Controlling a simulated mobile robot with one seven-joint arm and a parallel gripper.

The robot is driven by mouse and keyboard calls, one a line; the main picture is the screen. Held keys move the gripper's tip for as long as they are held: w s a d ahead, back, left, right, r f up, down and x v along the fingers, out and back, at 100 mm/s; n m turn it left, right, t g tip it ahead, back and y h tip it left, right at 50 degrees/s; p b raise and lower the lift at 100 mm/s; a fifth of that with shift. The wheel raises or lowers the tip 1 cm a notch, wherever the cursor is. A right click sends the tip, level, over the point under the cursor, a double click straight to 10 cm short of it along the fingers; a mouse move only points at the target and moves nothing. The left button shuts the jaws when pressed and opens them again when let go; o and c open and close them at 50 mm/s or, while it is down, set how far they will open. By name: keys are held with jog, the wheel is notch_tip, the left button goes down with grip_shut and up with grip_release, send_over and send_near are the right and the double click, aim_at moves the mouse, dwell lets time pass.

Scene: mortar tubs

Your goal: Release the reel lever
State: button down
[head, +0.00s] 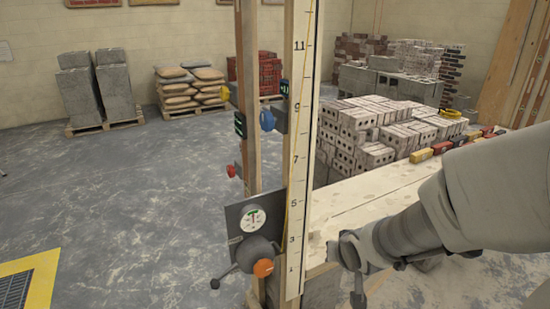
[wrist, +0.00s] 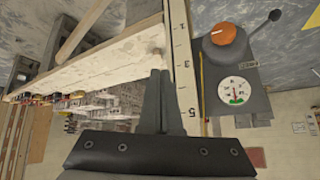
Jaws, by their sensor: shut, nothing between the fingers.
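The reel (head: 256,252) is a dark rounded housing with an orange knob (head: 263,268), low on a post below a white round dial (head: 252,218). Its lever (head: 224,277) is a dark rod with a ball end, reaching down and left from the housing. In the wrist view the lever (wrist: 262,25) shows at upper right, beside the orange knob (wrist: 223,34). My gripper (head: 358,293) is to the right of the reel and numbered board, apart from the lever. In the wrist view my gripper (wrist: 160,74) has its fingers together and empty, left of the numbered board.
The tall numbered board (head: 299,150) stands between my gripper and the reel. A pale dusty bench (head: 370,195) lies behind my arm, with stacked bricks (head: 365,125) beyond. Blue (head: 267,120) and red (head: 231,171) knobs are on the posts.

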jog(key=w+a+f+m+y+b, duration=0.1)
jog(key=a+f+y+b, duration=0.1)
jog(key=a+f, duration=0.35)
jog(key=w+a+f+y+b, duration=0.2)
jog(key=f+b, duration=0.1)
jog(key=f, duration=0.6)
jog(key=m+t+y+b, duration=0.6)
jog(key=m+y+b, duration=0.1)
jog(key=m, duration=0.2)
send_near(225, 275)
jog(key=s+d+f, duration=0.1)
jog(key=d+f, duration=0.1)
jog(key=d, duration=0.3)
jog(key=shift+f, duration=0.15)
jog(key=w+a+b, duration=0.2)
jog(key=w+a, duration=0.3)
jog(key=a, duration=0.5)
jog(key=shift+w+b, duration=0.3)
jog(key=shift+w, duration=0.1)
